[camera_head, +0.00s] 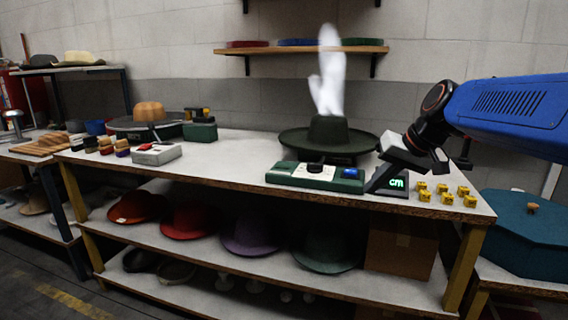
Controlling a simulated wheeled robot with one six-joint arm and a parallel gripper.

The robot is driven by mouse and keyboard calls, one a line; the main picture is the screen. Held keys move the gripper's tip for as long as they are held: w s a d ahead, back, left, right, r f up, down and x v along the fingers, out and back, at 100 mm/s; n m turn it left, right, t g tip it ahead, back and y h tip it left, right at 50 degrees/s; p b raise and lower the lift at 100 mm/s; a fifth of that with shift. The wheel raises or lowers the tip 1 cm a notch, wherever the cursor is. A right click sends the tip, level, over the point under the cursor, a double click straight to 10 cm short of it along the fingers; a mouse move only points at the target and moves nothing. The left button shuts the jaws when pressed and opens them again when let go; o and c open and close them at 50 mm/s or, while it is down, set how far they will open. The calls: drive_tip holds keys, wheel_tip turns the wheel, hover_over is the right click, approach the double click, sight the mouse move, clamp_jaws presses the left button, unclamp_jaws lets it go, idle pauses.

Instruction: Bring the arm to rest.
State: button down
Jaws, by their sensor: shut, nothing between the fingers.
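My arm's blue link reaches in from the right edge. My gripper (402,157) is at its end, over the right part of the workbench (235,150). It is shut and holds nothing. It is close above a small dark device with a lit green "cm" display (396,183); I cannot tell whether they touch. A dark green hat (328,133) sits on the bench just left of my gripper, with white steam (328,75) rising above it.
A green and white control box (315,176) stands in front of the hat. Several yellow cubes (446,197) lie at the bench's right end. A teal lidded box (525,235) is at the far right. Shelves below hold several hats (188,222). The bench's middle is clear.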

drive_tip(key=s+d+f+h, duration=0.2)
drive_tip(key=s+f, duration=0.7)
drive_tip(key=s, duration=0.4)
drive_tip(key=s+d+f+h, duration=0.2)
drive_tip(key=s+d+f, duration=0.1)
drive_tip(key=s+f, duration=0.6)
drive_tip(key=s, duration=0.4)
drive_tip(key=shift+s+d+f, duration=0.15)
drive_tip(key=shift+d+f, duration=0.05)
drive_tip(key=shift+d, duration=0.1)
